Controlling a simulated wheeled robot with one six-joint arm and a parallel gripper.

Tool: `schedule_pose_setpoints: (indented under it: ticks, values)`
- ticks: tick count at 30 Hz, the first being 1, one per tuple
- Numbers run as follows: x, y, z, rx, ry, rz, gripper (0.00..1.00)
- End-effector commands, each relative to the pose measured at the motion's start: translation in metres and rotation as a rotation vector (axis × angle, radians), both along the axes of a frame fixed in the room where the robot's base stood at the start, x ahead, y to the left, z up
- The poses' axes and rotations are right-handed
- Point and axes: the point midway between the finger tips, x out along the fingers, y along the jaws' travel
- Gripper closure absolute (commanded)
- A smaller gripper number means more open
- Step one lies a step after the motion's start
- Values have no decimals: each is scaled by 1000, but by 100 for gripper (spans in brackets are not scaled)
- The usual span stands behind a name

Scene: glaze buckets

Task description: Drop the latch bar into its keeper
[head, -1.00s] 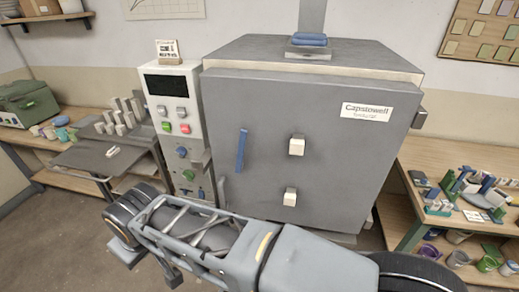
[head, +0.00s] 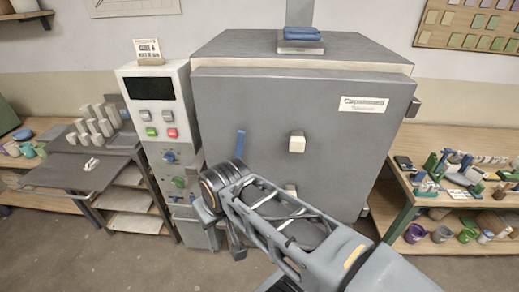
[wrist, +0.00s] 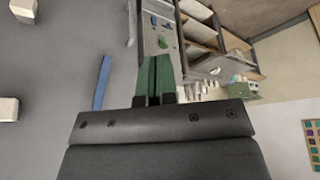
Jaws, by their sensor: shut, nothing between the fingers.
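The grey kiln door (head: 270,120) is closed, or nearly so. A blue upright bar (head: 240,144) is on its left side; it also shows in the wrist view (wrist: 102,82). I cannot tell whether this bar is the latch bar, and I cannot make out a keeper. My gripper (wrist: 155,62) shows in the wrist view with its dark green fingers together and nothing between them. It is right of the blue bar in that view, apart from it, with the control panel beyond its tips. In the head view my arm hides the door's lower left part.
A white control cabinet (head: 157,105) stands close on the kiln's left. Two pale blocks stick out of the door, the upper one (head: 297,142) clear and the lower one partly hidden. A crowded bench (head: 480,140) stands right, a grey table (head: 75,172) left. Some floor is bare at front left.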

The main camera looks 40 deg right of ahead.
Motion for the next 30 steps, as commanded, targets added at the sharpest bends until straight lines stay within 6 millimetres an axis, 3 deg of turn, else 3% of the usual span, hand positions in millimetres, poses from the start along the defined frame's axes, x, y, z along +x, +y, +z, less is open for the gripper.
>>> schedule_pose_setpoints:
  ticks: [7,11,14,21,27,30]
  values:
    - [3,-2,0,7,1,-12,100]
    - [21,-20,0,53,9,-89,100]
    - [45,-51,4,124,5,-188,100]
    - [90,-158,16,302,-79,-392,100]
    - [96,-235,24,382,-178,-484,100]
    - [94,-257,28,400,-210,-503,100]
